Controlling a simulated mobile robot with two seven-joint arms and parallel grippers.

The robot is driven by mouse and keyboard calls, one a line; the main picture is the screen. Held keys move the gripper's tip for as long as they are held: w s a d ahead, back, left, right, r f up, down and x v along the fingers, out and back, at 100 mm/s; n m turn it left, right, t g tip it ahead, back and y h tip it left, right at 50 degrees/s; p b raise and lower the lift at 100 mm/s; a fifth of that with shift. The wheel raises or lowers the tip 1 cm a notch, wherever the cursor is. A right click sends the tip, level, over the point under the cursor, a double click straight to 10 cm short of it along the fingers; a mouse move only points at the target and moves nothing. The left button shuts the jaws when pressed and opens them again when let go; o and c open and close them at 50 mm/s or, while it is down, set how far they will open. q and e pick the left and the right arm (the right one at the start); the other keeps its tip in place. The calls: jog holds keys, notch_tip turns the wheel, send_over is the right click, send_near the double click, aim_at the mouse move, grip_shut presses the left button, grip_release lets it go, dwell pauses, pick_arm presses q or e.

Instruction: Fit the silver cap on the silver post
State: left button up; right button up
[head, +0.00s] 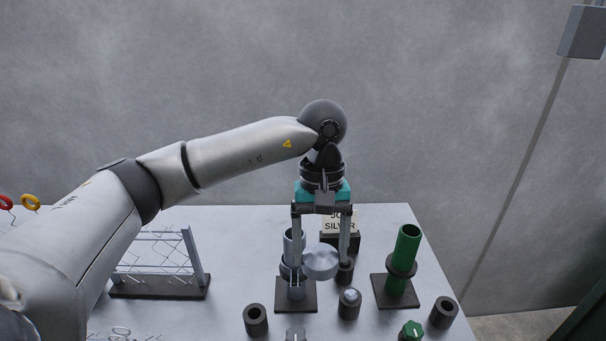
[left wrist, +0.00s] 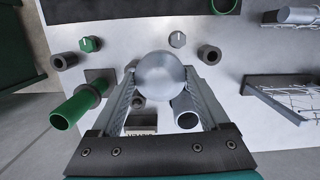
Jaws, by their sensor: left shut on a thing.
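The silver cap (head: 321,262) is a smooth, rounded piece held between the fingers of my left gripper (head: 321,258). It also shows in the left wrist view (left wrist: 160,75), between the two fingertips. The gripper points down and is shut on the cap. The silver post (head: 288,245) is an upright tube with a collar on a dark square base (head: 283,303). In the head view the cap appears to the right of the post, apart from its top, and a finger partly covers the post. The wrist view shows the post's open end (left wrist: 188,119) beside one finger.
A green post (head: 407,245) stands on its own base to the right. Loose dark collars (head: 256,320) (head: 443,312), a green knob (head: 411,331) and a silver knob (left wrist: 177,39) lie near the front. A sign (head: 341,224) is behind the gripper. A wire-mesh frame (head: 160,288) stands left.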

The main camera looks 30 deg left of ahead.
pick_arm(q)
jog(key=w+a+r+n+p, duration=0.1)
jog(key=a+n+p, duration=0.1)
jog(key=w+a+r+n+p, duration=0.2)
jog(key=a+n, duration=0.1)
jog(key=w+a+r+n+t+p, duration=0.1)
jog(key=w+a+n+p, duration=0.1)
jog(key=n, duration=0.1)
jog(key=shift+a+r+h, duration=0.3)
jog(key=shift+a+h, duration=0.1)
jog(key=shift+w+a+n+p, duration=0.15)
jog(key=shift+a+n+p, duration=0.25)
jog(key=shift+n, duration=0.3)
pick_arm(e)
notch_tip(320, 180, up, 8)
pick_arm(q)
jog(key=shift+f+b, duration=0.55)
jog(key=shift+f, duration=0.25)
jog(key=shift+f+b, duration=1.9)
jog(key=shift+f, duration=0.95)
pick_arm(e)
notch_tip(320, 180, down, 4)
jog(key=shift+w+f, duration=0.15)
jog(key=shift+f, duration=0.1)
pick_arm(q)
jog(key=o, duration=1.2)
jog(key=shift+o, duration=0.2)
